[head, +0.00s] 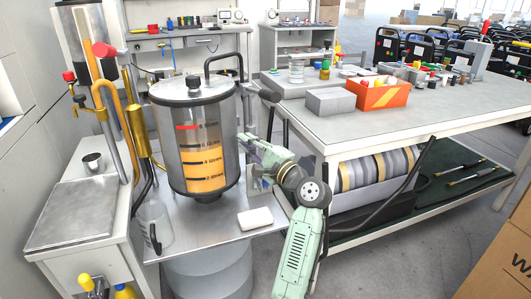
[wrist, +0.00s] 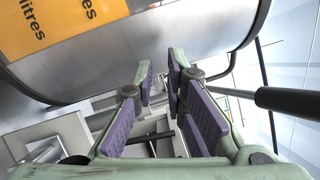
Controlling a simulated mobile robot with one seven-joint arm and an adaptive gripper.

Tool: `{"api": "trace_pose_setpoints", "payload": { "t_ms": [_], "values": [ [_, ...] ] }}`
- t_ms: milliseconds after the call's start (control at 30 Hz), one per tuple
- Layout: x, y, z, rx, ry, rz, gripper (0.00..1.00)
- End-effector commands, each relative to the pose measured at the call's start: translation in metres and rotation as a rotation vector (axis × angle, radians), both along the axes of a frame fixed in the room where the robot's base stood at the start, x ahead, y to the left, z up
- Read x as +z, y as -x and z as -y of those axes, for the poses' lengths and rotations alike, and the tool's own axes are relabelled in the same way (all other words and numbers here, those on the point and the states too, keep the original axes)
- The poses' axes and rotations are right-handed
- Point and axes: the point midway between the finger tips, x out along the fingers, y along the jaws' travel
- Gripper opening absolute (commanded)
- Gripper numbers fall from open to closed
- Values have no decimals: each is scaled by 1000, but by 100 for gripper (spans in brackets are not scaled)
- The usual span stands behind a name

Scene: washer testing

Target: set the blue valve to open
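I cannot make out a blue valve in either view; it may be hidden behind my arm or the tank. My gripper (head: 246,144) is at the tank's right side, with the forearm coming up from below. In the wrist view my gripper (wrist: 163,80) has its purple-padded fingers apart, with a narrow gap and nothing seen held between them. Whether a finger touches the tank is unclear.
Red valve handles (head: 104,50) sit on brass pipes at the left. A black bar (wrist: 290,101) lies close to the right finger. A white block (head: 255,219) and a clear jug (head: 153,224) are on the bench. A large worktable (head: 400,122) stands at right.

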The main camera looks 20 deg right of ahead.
Motion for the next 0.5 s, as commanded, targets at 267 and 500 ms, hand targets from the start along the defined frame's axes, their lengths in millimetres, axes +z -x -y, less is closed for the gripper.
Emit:
{"api": "trace_pose_setpoints", "payload": {
  "t_ms": [267,500],
  "values": [
    [10,6,2,-3,921,24,0],
    [6,28,30,176,1657,21,0]
  ]
}}
